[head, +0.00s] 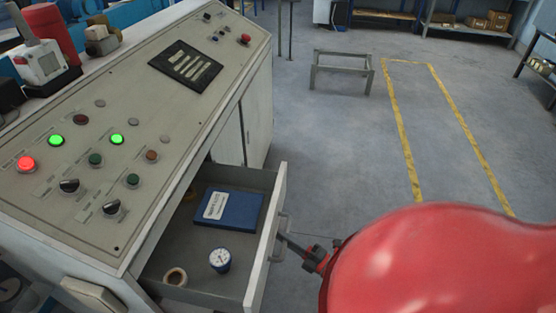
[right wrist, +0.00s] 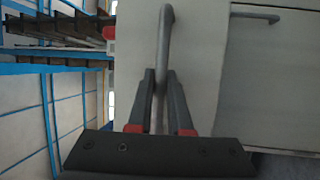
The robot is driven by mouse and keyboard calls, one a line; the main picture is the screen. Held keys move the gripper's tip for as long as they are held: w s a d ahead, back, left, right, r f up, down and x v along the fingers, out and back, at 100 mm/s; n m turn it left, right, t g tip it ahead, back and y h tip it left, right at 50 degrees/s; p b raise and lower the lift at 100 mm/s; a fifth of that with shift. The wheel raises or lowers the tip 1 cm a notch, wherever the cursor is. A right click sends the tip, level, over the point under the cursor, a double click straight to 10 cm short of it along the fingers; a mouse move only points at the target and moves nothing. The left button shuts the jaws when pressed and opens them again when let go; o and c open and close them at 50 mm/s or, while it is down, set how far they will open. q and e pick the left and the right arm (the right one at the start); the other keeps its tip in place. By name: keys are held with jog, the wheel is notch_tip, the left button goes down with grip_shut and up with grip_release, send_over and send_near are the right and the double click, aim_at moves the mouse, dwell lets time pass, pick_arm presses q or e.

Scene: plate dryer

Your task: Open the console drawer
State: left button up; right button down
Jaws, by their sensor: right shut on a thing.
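The console drawer (head: 251,289) is pulled out from the grey console (head: 110,150), and its inside shows in the head view. A blue book (head: 238,211), a round white gauge (head: 220,259) and a tan ring (head: 175,276) lie in it. My right gripper (head: 286,240) is at the drawer's front, shut on the drawer handle (head: 282,224). In the right wrist view the handle (right wrist: 166,45) runs upright between the two fingers of the gripper (right wrist: 161,75). My red right arm hides the floor at the lower right. My left gripper is not in view.
The console top bears lit buttons, knobs and a black slotted panel (head: 186,65). A low metal frame (head: 341,72) stands on the floor beyond. Open floor with yellow lines (head: 405,140) lies to the right of the drawer. Shelves (head: 470,22) stand at the back.

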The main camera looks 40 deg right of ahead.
dwell(0.3)
jog(key=c, duration=1.1)
grip_release()
jog(key=b+v, duration=0.1)
jog(key=v, duration=1.6)
jog(key=shift+s+d+b, duration=0.1)
jog(key=shift+s+b, duration=0.15)
jog(key=shift+b, duration=0.1)
